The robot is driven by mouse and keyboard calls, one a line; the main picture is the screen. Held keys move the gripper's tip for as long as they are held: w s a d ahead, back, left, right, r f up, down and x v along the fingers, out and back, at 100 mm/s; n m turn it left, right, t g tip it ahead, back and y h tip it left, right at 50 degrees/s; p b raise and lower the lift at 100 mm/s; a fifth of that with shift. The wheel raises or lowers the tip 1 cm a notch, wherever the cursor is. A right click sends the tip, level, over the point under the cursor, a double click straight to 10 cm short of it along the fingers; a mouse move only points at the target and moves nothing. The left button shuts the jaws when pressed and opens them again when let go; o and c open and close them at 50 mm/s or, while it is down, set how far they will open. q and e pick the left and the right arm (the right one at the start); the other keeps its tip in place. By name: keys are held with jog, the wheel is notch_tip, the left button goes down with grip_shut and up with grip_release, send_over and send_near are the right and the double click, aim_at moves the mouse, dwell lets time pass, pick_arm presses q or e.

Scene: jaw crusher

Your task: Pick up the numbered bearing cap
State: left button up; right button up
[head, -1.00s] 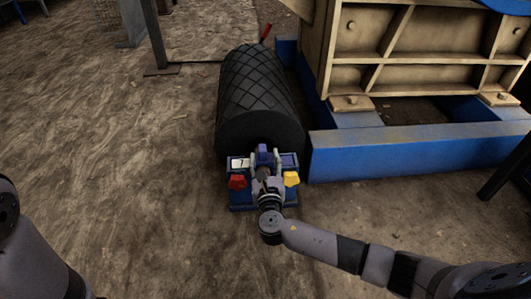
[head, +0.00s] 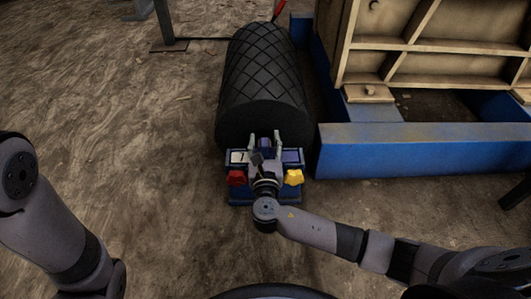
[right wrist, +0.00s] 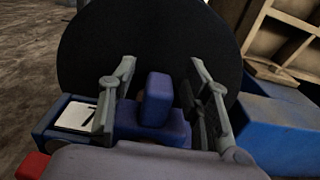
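The blue bearing cap, with an upright blue block (head: 265,144) on top, sits at the near end of the black roller. The block also shows in the right wrist view (right wrist: 156,100). A white plate (right wrist: 75,116) with a dark 7 is on the housing to its left. My right gripper (head: 265,139) is open over the cap. In the right wrist view its fingers (right wrist: 160,78) stand on either side of the block, with visible gaps. My wrist hides part of the housing. My left arm is at lower left in the head view; its gripper is out of view.
A red knob (head: 236,178) and a yellow knob (head: 294,178) flank my right wrist. The patterned black roller (head: 264,85) lies behind. A blue beam (head: 415,148) and beige crusher frame (head: 430,52) stand right. Floor at left is clear.

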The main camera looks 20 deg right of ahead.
grip_shut()
dwell(0.3)
dwell(0.5)
jog(key=shift+w+r, duration=0.1)
